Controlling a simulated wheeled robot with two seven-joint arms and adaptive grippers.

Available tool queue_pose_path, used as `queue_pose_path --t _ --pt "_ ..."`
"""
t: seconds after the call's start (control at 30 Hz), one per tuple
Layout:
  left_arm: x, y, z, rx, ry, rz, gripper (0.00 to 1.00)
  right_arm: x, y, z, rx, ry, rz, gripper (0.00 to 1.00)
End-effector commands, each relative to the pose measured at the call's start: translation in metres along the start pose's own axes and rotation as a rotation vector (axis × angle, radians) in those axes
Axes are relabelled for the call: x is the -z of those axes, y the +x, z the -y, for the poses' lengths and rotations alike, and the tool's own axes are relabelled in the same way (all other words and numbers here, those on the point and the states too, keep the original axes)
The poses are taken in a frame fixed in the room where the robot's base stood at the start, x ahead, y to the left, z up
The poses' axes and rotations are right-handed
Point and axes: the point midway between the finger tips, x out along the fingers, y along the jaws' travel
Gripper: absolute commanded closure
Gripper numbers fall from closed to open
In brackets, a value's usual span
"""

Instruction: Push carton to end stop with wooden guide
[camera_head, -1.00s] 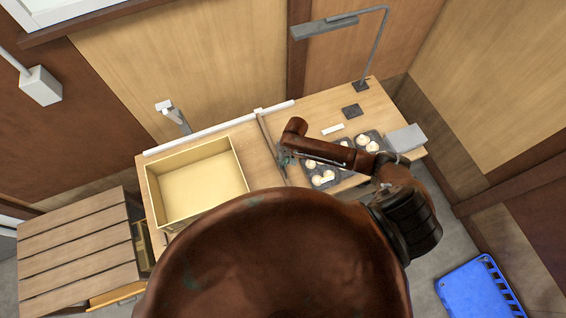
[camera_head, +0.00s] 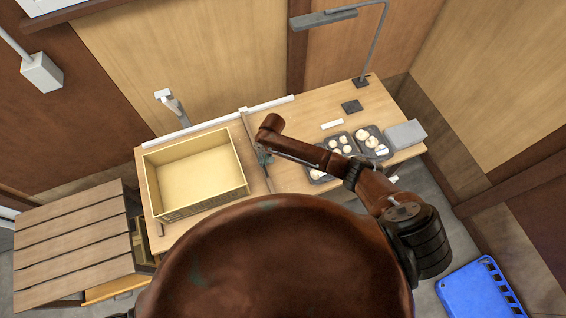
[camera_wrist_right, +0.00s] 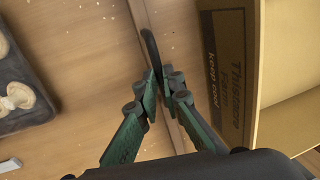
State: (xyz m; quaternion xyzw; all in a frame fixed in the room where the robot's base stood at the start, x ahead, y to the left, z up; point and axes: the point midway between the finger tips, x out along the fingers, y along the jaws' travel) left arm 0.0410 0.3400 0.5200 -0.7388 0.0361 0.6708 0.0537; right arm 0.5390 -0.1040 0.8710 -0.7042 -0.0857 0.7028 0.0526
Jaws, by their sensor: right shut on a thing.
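The carton (camera_head: 166,210), an open, empty yellowish box, stands upright on the table's left half. Its printed side (camera_wrist_right: 228,75) faces the guide in the right wrist view. The wooden guide (camera_head: 250,130) is a long thin bar lying across the table, to the right of the carton. In the wrist view the guide (camera_wrist_right: 142,14) has a dark handle (camera_wrist_right: 150,45). My right gripper (camera_head: 263,157) is shut on this handle; its green fingers (camera_wrist_right: 163,85) show close up. A narrow strip of table shows between guide and carton. My left gripper is not in view.
A white rail (camera_head: 210,124) runs along the table's back edge. Trays of mushrooms (camera_head: 371,140) and a grey box (camera_head: 404,134) stand on the right. A lamp (camera_head: 362,81) stands behind them. A slatted wooden stand (camera_head: 70,235) is at the left.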

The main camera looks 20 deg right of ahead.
Motion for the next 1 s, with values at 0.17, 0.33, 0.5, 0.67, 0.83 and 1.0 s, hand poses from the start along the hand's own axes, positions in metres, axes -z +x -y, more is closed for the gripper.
queue_pose_path --t 0.17,0.33,0.5,0.67,0.83,1.0 --pt "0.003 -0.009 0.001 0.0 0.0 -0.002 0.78 -0.003 0.006 0.037 0.002 0.001 0.005 1.0" --pt "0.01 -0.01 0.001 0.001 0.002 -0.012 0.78 -0.003 0.009 0.048 0.0 0.003 0.003 1.0" --pt "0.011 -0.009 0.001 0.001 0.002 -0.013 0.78 -0.003 0.009 0.048 0.0 0.002 0.003 1.0" --pt "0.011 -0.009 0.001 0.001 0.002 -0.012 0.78 -0.003 0.009 0.048 0.0 0.002 0.004 0.89" --pt "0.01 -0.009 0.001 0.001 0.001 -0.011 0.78 -0.003 0.009 0.048 0.0 0.002 0.004 0.77" --pt "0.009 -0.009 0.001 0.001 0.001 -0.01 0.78 -0.003 0.008 0.048 0.0 0.002 0.003 0.74"
